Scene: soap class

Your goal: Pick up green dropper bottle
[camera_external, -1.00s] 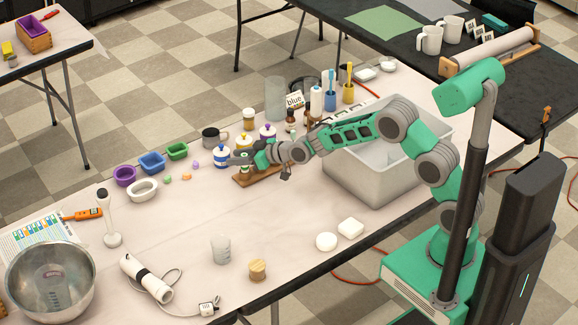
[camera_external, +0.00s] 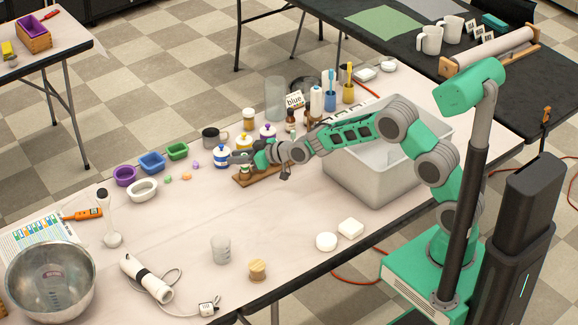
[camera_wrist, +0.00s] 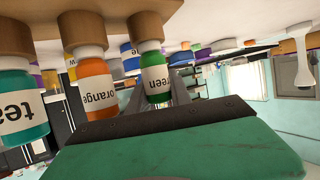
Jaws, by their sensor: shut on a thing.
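The green dropper bottle (camera_wrist: 154,76), with a white label reading "green", shows in the wrist view, which looks upside down. The grey fingers of my gripper (camera_wrist: 172,92) are shut around it. In the external view my gripper (camera_external: 245,160) is low over the wooden board (camera_external: 246,182), and the bottle is mostly hidden by it. In the wrist view an orange bottle (camera_wrist: 96,86) and a teal bottle (camera_wrist: 18,105) stand in a row beside the green one. I cannot tell whether the green bottle is clear of the board.
White-bodied bottles with blue, yellow and purple parts (camera_external: 222,157) stand just behind my gripper. A grey bin (camera_external: 375,180) sits to the right under my arm.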

